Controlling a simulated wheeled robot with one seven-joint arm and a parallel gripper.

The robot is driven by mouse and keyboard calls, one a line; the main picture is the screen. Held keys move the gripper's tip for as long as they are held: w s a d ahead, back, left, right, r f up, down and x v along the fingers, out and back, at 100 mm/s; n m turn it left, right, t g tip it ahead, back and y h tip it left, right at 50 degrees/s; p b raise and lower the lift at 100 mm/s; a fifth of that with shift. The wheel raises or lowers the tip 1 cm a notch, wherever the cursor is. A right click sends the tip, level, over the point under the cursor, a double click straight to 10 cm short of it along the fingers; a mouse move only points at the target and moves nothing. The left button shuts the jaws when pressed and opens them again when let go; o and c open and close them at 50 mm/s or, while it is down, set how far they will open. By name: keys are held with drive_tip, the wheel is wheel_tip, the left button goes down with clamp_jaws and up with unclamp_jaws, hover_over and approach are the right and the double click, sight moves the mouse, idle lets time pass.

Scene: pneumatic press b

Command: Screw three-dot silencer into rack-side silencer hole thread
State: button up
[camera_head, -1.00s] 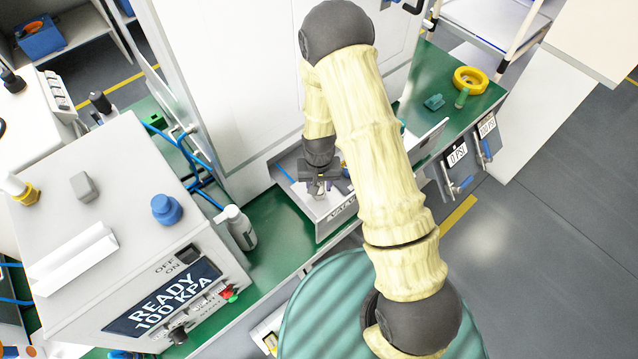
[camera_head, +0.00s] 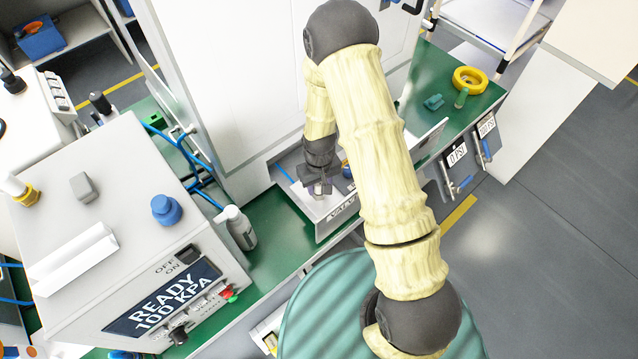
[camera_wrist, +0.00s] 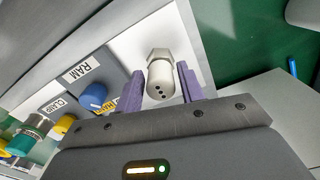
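The three-dot silencer (camera_wrist: 160,78) is a pale, off-white cylinder with a hex part at its far end. Black dots show on its near face, in the upper middle of the wrist view. My gripper (camera_wrist: 160,72) has its two purple fingers on either side of the silencer. Only thin gaps show there, so I cannot tell whether the fingers touch it. In the head view my gripper (camera_head: 319,190) is over the pale panel of the press box (camera_head: 330,215). The silencer's lower end and any hole thread under it are hidden.
In the wrist view a blue knob (camera_wrist: 94,97) stands close to the left finger, by the RAM label (camera_wrist: 82,70). A yellow knob (camera_wrist: 65,124) is farther left.

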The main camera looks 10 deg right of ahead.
drive_tip(key=c, duration=0.5)
drive_tip(key=shift+m, duration=0.9)
drive_tip(key=shift+c, duration=0.2)
drive_tip(key=shift+m, duration=0.8)
drive_tip(key=shift+m, duration=0.9)
